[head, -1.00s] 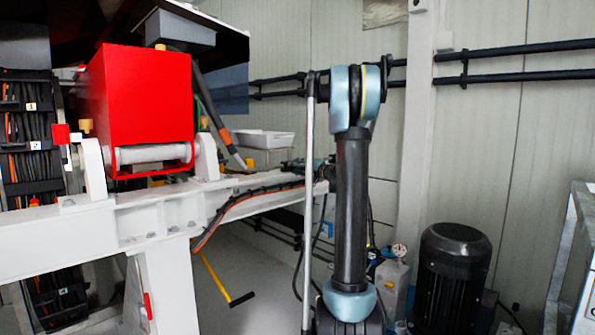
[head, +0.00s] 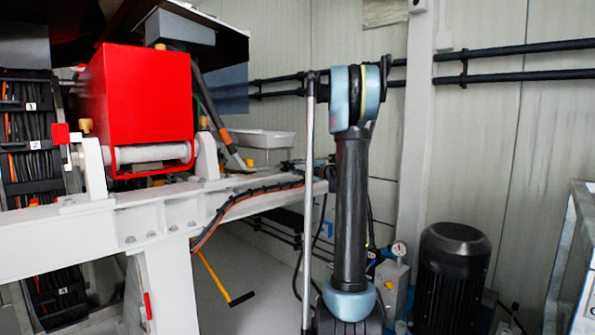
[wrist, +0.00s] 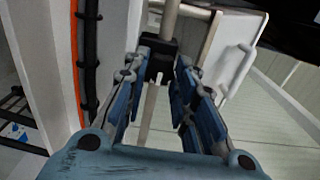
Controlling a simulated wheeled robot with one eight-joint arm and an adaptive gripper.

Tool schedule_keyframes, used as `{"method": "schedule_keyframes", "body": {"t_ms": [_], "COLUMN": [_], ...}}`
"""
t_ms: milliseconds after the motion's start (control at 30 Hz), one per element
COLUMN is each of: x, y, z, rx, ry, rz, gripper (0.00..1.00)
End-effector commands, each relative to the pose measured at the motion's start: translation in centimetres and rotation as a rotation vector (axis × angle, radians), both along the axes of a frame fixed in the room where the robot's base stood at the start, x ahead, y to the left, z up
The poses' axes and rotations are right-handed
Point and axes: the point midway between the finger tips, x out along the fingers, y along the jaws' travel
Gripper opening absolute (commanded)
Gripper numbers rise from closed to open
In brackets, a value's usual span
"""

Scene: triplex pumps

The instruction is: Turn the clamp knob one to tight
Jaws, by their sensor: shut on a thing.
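In the wrist view my gripper (wrist: 160,72) reaches away from the camera, its two blue fingers on either side of a small black knob (wrist: 159,58). I take this to be clamp knob one; no label shows on it. The fingertips are shut on it. A pale metal rod (wrist: 170,18) runs up from the knob and a thinner length shows below it, between the fingers. In the head view my gripper (head: 292,166) is small and dark at the end of the white beam, and the knob cannot be made out there. How tight the knob is cannot be seen.
A white beam (head: 185,222) carries black and orange cables, which also run left of my fingers in the wrist view (wrist: 88,60). A red box (head: 140,98) stands on the beam. A white tray (head: 265,140) lies behind. A black motor (head: 455,275) stands at right.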

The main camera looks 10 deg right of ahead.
Motion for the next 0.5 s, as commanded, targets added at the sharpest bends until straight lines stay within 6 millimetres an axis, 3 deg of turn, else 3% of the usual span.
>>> {"method": "schedule_keyframes", "body": {"t_ms": [333,367,433,500], "x": [0.26,0.26,0.23,0.17], "y": [-0.51,-0.5,-0.45,-0.36], "z": [-0.04,-0.04,-0.04,-0.03], "rx": [-0.001,-0.001,-0.001,-0.001], "ry": [0.001,0.001,0.001,0.001], "rz": [-0.012,-0.012,-0.011,-0.009], "gripper": [0.01,0.32,0.48,0.48]}}
